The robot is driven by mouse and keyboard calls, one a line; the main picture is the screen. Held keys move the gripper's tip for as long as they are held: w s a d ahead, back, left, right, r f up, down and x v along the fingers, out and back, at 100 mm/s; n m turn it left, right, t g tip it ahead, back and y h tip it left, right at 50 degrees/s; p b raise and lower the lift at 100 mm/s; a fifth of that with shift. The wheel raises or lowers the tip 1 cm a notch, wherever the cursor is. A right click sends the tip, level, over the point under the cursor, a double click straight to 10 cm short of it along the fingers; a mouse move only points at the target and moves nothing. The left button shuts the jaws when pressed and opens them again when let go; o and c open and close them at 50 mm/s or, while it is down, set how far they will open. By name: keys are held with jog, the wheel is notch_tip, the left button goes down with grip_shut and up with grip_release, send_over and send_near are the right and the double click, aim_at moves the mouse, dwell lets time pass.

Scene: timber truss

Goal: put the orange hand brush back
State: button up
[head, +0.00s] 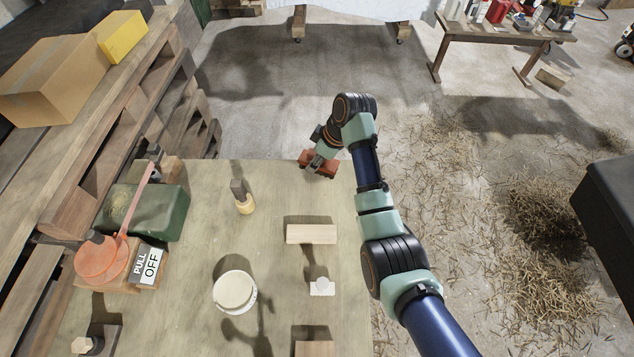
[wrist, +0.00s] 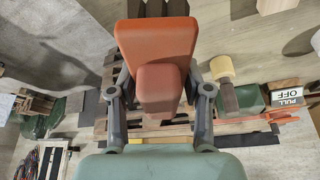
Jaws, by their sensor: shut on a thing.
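The orange hand brush (head: 325,172) is at the far right corner of the wooden table (head: 200,190), small and partly covered by my gripper in the head view. In the wrist view the orange hand brush (wrist: 158,38) fills the upper middle, with a broad block and a narrower part towards me. My gripper (wrist: 159,88) has one finger on each side of that narrower part and is shut on it. My gripper (head: 312,166) also shows in the head view. I cannot tell whether the brush touches the table. Its underside is hidden.
A wood block (head: 311,234), a white tub (head: 235,290) and a small white piece (head: 322,287) lie nearer. A green case (head: 150,212) and a PULL OFF sign (head: 148,265) are at the left. Straw covers the floor right.

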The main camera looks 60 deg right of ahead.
aim_at(332, 164)
notch_tip(332, 164, down, 11)
jog(key=shift+f+b, duration=0.1)
jog(key=shift+b, duration=0.5)
jog(key=shift+f, duration=0.2)
jog(key=o, duration=1)
jog(key=shift+r, duration=0.1)
jog(key=shift+r, duration=0.3)
jog(key=p+v, duration=0.2)
jog(key=v, duration=0.9)
jog(key=shift+s+r, duration=0.15)
jog(key=shift+r, duration=0.2)
